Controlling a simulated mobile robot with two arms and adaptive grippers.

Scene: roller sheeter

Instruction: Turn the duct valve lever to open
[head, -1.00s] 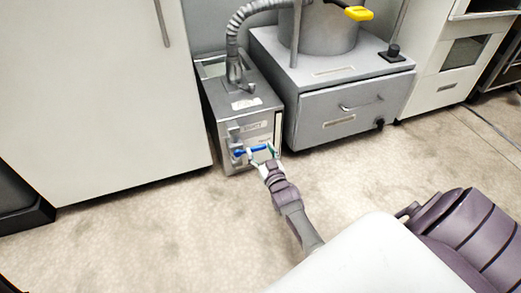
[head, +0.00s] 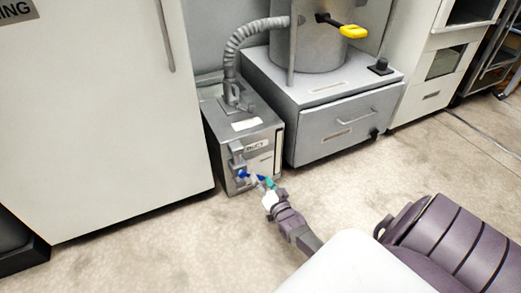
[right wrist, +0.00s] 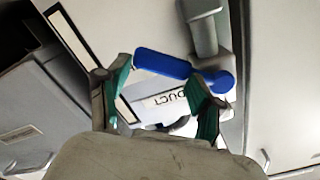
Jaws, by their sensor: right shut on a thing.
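The blue duct valve lever (head: 243,174) is on the front of a grey metal box (head: 218,126) labelled DUCT. In the head view it slopes down to the right from its pivot, and its outer end is partly hidden by my gripper. In the right wrist view the blue lever (right wrist: 160,63) runs from its round pivot at the right to a rounded free end. My left gripper is not in view.
A ribbed hose (head: 232,48) rises from the box top. A grey drawer unit (head: 335,128) with a cylinder and yellow handle (head: 353,31) stands right of the box. A tall white cabinet (head: 100,110) stands left. The floor in front is clear.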

